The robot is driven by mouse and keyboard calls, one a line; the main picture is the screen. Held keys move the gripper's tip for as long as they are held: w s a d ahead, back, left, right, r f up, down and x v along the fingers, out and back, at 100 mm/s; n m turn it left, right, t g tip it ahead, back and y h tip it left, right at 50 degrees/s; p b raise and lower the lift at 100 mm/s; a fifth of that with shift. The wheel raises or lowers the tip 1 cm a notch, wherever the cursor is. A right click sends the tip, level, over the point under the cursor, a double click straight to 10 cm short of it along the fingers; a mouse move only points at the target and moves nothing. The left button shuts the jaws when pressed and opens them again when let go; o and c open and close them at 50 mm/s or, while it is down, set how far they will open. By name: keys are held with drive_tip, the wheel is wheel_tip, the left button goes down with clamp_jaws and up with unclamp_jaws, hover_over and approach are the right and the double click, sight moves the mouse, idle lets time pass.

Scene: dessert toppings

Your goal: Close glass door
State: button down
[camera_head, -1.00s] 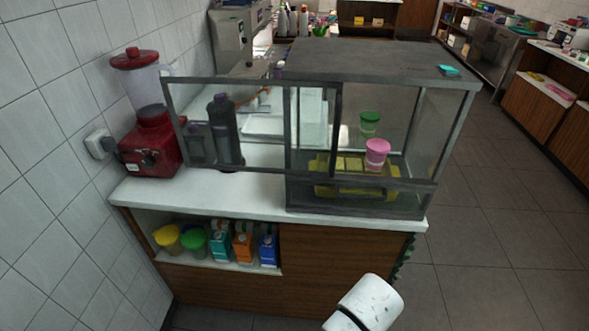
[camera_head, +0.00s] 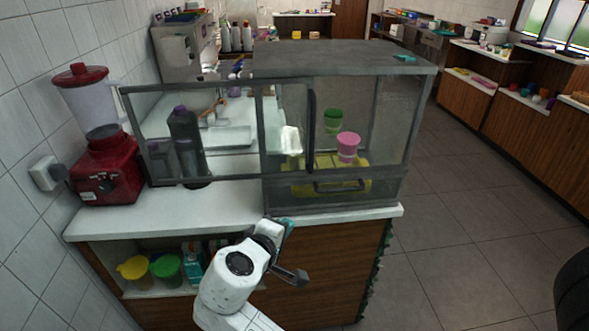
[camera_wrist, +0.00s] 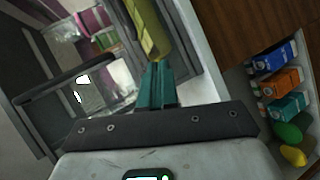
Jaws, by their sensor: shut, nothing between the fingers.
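The glass door (camera_head: 222,132) is a dark-framed pane on the front of the glass case (camera_head: 345,57). It stands slid to the left, past the case's left side and over the counter. Its right frame bar (camera_head: 311,118) is near the middle of the case front, so the right part of the front is open. My gripper (camera_head: 288,223) is shut and empty, just below the case's lower front at the counter edge. Its teal fingers (camera_wrist: 158,85) lie together in the wrist view, where a dark bar and a yellow object appear beyond them.
Inside the case, a pink cup (camera_head: 348,146) and a green cup (camera_head: 333,121) stand by a yellow tray (camera_head: 364,182). A dark bottle (camera_head: 186,145) stands behind the door's left part. A red blender (camera_head: 106,165) is at the left.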

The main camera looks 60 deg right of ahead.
drive_tip(key=w+a+r+h+b, duration=0.1)
drive_tip(key=w+r+h, duration=0.4)
drive_tip(key=r, duration=0.4)
drive_tip(key=p, duration=0.2)
approach(299, 163)
wheel_tip(299, 163, up, 5)
drive_tip(key=d, duration=0.2)
drive_tip(key=shift+s+d+f+g+p, duration=0.15)
drive_tip(key=shift+s+d+g+p, duration=0.15)
drive_tip(key=shift+s+d+p, duration=0.7)
drive_tip(key=shift+s+d, duration=0.1)
drive_tip(key=shift+d, duration=0.15)
drive_tip(key=s+d, duration=0.9)
drive_tip(key=s, duration=0.2)
drive_tip(key=s+d+p, duration=0.1)
drive_tip(key=s+d, duration=0.8)
drive_tip(key=s, duration=0.3)
drive_tip(key=shift+s, duration=0.1)
